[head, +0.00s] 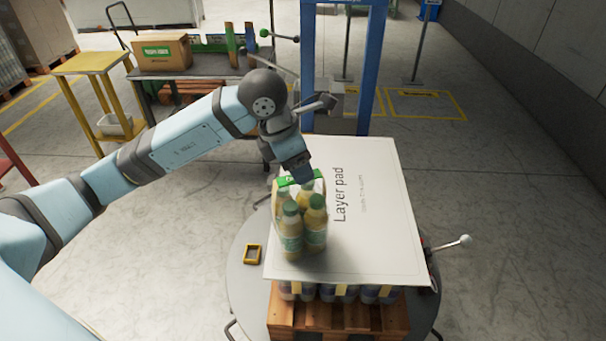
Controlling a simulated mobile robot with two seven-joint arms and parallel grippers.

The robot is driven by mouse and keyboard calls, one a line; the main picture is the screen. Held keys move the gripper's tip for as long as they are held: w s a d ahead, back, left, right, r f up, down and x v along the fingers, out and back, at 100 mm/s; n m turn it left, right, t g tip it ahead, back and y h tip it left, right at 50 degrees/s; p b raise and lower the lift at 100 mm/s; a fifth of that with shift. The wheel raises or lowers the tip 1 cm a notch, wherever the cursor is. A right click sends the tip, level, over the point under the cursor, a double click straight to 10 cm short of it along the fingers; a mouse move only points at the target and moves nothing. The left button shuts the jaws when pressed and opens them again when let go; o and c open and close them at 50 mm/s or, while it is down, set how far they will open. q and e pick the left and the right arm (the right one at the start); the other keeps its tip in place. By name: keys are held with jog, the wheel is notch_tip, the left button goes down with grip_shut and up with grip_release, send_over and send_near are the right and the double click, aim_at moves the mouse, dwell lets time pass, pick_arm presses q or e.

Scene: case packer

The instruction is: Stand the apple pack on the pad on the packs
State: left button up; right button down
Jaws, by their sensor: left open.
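The apple pack (304,228) is a cluster of pale yellow bottles with green caps, labels and a green carry strip on top. It stands upright on the left part of the white layer pad (375,225). The pad lies flat on the dark packs (337,293), which sit on a wooden pallet (335,317). My left gripper (297,176) points down at the top of the apple pack, by the green strip. It is open; its fingertips are partly hidden, and I cannot tell whether they touch the pack. My right gripper is not in view.
The pallet stands on a round grey turntable (248,290) with a small yellow frame (252,254) on it. A lever with a white knob (452,243) sticks out at right. A blue frame (372,70) rises behind the pad. A bench with a carton (163,52) stands back left.

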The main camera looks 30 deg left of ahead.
pick_arm(q)
jog(key=v, duration=0.8)
jog(key=shift+d, duration=0.1)
